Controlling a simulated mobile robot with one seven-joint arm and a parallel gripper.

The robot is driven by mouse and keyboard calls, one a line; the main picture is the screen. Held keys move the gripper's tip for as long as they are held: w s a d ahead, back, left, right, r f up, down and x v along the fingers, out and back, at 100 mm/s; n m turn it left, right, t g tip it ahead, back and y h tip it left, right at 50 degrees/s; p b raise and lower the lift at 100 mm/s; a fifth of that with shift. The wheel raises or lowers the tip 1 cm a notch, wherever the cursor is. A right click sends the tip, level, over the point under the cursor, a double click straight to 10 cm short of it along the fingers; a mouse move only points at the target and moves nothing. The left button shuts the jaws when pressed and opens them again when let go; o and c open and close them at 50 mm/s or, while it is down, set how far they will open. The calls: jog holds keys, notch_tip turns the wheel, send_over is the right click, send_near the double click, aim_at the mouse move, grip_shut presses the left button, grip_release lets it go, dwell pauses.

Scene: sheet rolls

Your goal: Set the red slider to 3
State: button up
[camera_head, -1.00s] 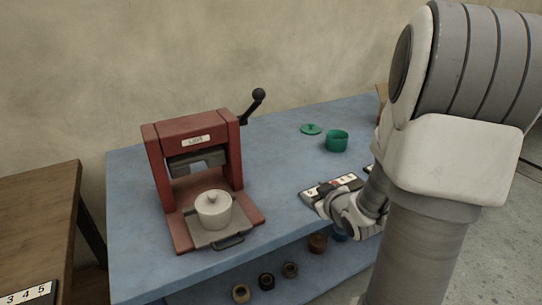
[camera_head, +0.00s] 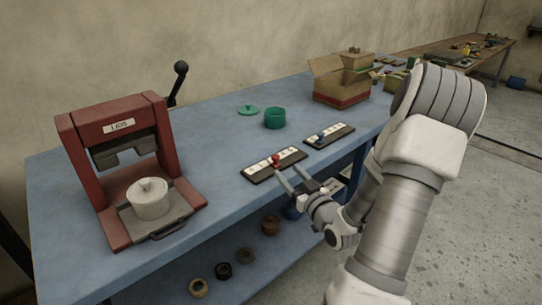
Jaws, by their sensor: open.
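The red slider (camera_head: 276,160) is a small knob on a dark board with a white numbered strip (camera_head: 257,169), near the front edge of the blue table. It stands right of the strip's middle; the digits are too small to read. My gripper (camera_head: 289,173) is open and empty, its two thin fingers pointing at the board's front edge, just in front of and right of the red knob. I cannot tell whether a finger touches the board. A similar board with a blue slider (camera_head: 320,140) lies to the right and farther back.
A red press labelled LIDS (camera_head: 120,127) holds a white lidded pot (camera_head: 149,201) at left. A green cup (camera_head: 275,119) and green lid (camera_head: 248,111) lie behind the boards. An open cardboard box (camera_head: 340,85) stands at the back right. Several rolls sit on the lower shelf.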

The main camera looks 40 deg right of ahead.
aim_at(271, 161)
jog(key=w, duration=0.3)
jog(key=w+d+b, duration=0.1)
jog(key=w, duration=0.3)
jog(key=w+d, duration=0.1)
jog(key=w, duration=0.3)
jog(key=shift+w+b, duration=0.25)
jog(key=shift+b, duration=0.1)
jog(key=shift+c, duration=0.3)
grip_shut()
jog(key=shift+d, duration=0.15)
dwell(0.4)
